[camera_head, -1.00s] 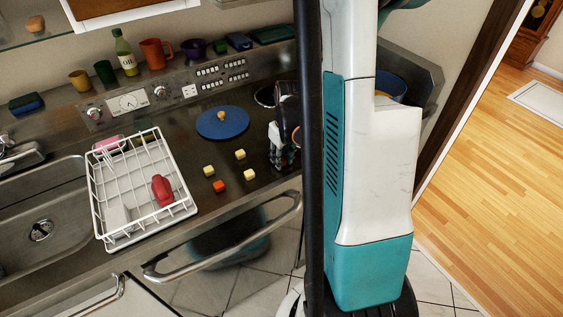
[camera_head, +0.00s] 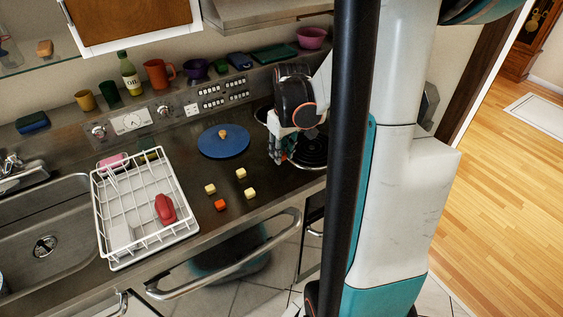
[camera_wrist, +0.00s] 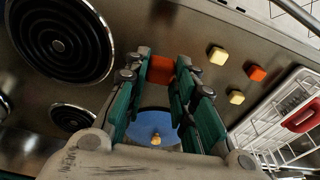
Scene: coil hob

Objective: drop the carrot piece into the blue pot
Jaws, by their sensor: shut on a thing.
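My gripper (camera_wrist: 160,75) is shut on an orange carrot piece (camera_wrist: 159,69), held between the teal fingers in the wrist view. In the head view my gripper (camera_head: 277,152) is above the hob, right of a round blue lid (camera_head: 218,145) with a tan knob. The lid (camera_wrist: 150,123) also shows beyond the fingers in the wrist view. Another orange piece (camera_head: 220,205) lies on the counter among pale yellow cubes (camera_head: 241,173). The blue pot is not visible now; my arm and column cover part of the right side of the head view.
Black coil burners (camera_wrist: 60,40) lie beside my gripper. A white dish rack (camera_head: 146,247) with a red item (camera_head: 165,209) stands left, next to the sink (camera_head: 45,230). Cups and a green bottle (camera_head: 129,75) line the back ledge.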

